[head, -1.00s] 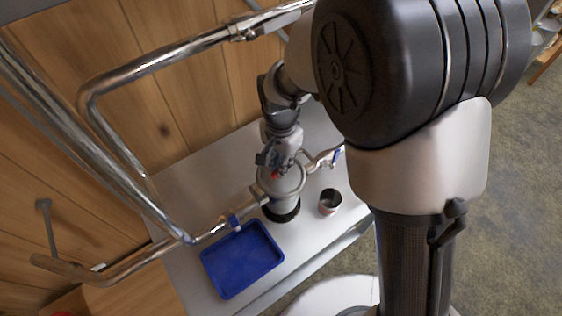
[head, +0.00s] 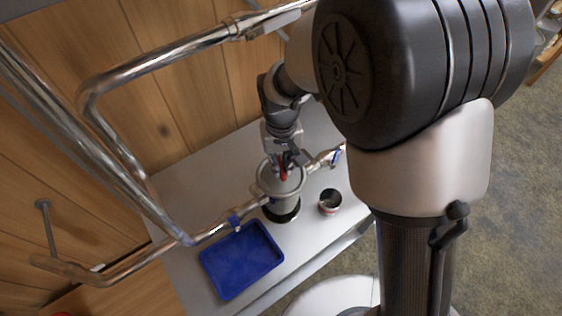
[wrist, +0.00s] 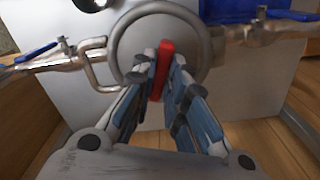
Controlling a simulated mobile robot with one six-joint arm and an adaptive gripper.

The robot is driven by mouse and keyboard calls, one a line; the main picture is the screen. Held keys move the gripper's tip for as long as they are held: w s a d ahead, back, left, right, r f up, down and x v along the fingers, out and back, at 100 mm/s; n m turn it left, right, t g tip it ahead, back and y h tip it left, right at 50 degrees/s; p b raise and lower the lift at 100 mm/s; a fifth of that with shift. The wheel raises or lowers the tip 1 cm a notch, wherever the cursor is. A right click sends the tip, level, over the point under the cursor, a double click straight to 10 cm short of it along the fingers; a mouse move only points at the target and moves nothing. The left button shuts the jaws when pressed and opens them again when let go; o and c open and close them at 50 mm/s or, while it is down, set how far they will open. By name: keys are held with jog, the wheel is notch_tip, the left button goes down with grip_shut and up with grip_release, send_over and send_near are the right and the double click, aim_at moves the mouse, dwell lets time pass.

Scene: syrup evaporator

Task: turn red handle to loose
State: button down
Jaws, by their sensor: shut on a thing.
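The red handle (wrist: 164,68) sits on top of a grey round canister (head: 283,191) on the counter. In the wrist view it stands between the two fingers of my gripper (wrist: 162,62), near the middle of the canister's round lid (wrist: 196,35). My gripper is shut on the handle from above. In the head view the gripper (head: 286,165) covers part of the handle, with a little red showing. The handle's base is hidden by the fingers.
A blue tray (head: 240,262) lies left of the canister and a small cup (head: 330,202) stands right of it. Metal pipes with blue-handled valves (head: 235,222) join the canister on both sides. A large bent pipe (head: 150,68) rises at the left, near my arm.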

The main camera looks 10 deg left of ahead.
jog(key=n, duration=0.4)
jog(key=shift+n, duration=0.3)
jog(key=n, duration=0.4)
jog(key=shift+n, duration=0.3)
jog(key=n, duration=0.4)
jog(key=shift+n, duration=2.4)
jog(key=c, duration=1.6)
grip_release()
